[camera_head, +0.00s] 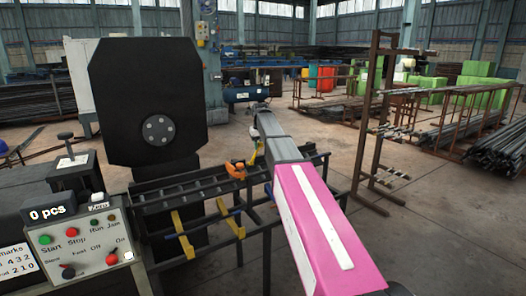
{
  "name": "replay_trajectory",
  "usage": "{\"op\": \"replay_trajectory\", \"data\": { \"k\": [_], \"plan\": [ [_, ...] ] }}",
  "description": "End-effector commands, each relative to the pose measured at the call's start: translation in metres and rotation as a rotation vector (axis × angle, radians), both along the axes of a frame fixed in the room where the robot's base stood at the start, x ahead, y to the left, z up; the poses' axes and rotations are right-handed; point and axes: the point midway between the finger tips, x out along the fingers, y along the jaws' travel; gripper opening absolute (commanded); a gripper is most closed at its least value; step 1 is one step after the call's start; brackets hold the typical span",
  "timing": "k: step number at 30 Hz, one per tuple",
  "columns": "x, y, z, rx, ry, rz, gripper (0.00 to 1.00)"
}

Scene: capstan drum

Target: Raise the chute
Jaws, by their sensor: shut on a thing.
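The chute (185,196) looks like a long dark rail trough with cross bars. It runs from beside the control box to the right, past the big black plate, and sits on a dark frame. My gripper (238,170) is small and orange, at the far end of my pink and grey arm. It is at the far side rail of the chute and shut there. The exact grip is too small to make out. My arm hides part of the chute's right end.
A control box (85,245) with a "0 pcs" display stands at the lower left. The large black plate with a round hub (158,129) stands behind the chute. Yellow brackets (183,236) hang below it. A brown rack (370,120) stands to the right, with open floor between.

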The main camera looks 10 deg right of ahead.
Motion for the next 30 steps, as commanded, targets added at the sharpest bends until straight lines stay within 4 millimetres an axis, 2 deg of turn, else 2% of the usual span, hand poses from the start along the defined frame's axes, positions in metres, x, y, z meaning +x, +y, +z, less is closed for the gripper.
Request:
{"op": "replay_trajectory", "data": {
  "k": [1,9,18,24,30],
  "plan": [
    [0.010,0.003,0.005,-0.006,0.014,0.001,0.00],
    [0.043,0.017,0.021,-0.003,0.006,0.001,0.00],
    [0.081,0.033,0.030,-0.001,0.004,0.002,0.00],
    [0.097,0.040,0.030,0.000,0.005,0.001,0.00],
    [0.103,0.044,0.029,0.000,0.007,0.001,0.00]
  ]
}}
